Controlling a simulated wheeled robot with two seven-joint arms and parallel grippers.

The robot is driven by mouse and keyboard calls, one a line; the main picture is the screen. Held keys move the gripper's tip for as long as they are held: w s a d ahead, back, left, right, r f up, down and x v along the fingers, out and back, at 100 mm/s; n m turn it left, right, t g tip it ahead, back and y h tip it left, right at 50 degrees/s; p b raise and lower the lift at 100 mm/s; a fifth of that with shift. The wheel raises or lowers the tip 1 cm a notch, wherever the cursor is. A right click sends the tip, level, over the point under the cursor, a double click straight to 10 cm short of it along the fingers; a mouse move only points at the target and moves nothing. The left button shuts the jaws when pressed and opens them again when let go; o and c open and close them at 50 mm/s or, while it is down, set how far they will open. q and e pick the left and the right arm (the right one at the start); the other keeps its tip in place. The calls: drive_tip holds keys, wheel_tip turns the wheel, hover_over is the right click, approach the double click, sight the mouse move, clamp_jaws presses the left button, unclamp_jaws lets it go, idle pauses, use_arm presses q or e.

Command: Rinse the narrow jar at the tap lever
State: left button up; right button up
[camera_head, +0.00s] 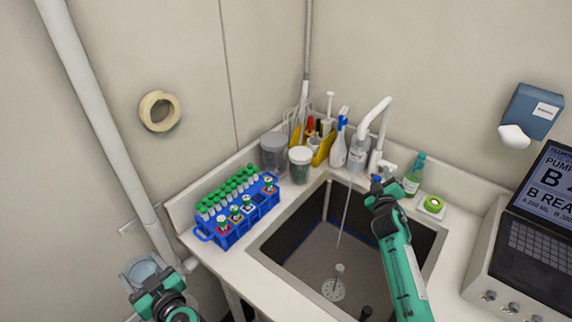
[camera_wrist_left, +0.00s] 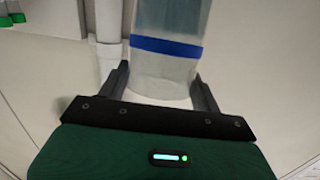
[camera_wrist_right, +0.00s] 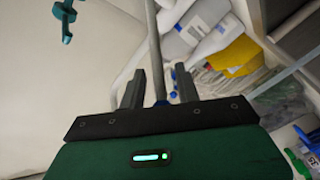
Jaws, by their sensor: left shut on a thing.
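The narrow jar (camera_wrist_left: 165,60) is clear with a blue band. My left gripper (camera_wrist_left: 160,88) is shut on it; in the head view the jar (camera_head: 143,270) is at the lower left, beside the counter and away from the sink. The white tap (camera_head: 376,118) stands behind the sink. A thin pale stream (camera_head: 345,210) runs down from its spout into the basin. My right gripper (camera_head: 378,186) is at the tap's base, by a small blue part that seems to be the lever. In the right wrist view its fingers (camera_wrist_right: 161,88) are apart, with a grey rod between them; contact is unclear.
A blue rack (camera_head: 240,228) of green-capped tubes stands left of the sink (camera_head: 300,212). Lidded jars (camera_head: 300,165), tools and bottles crowd the back corner. A console (camera_head: 525,255) stands at right.

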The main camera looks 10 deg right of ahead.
clamp_jaws()
use_arm(q)
drive_tip(key=shift+r, duration=0.15)
use_arm(e)
drive_tip(key=shift+r, duration=0.1)
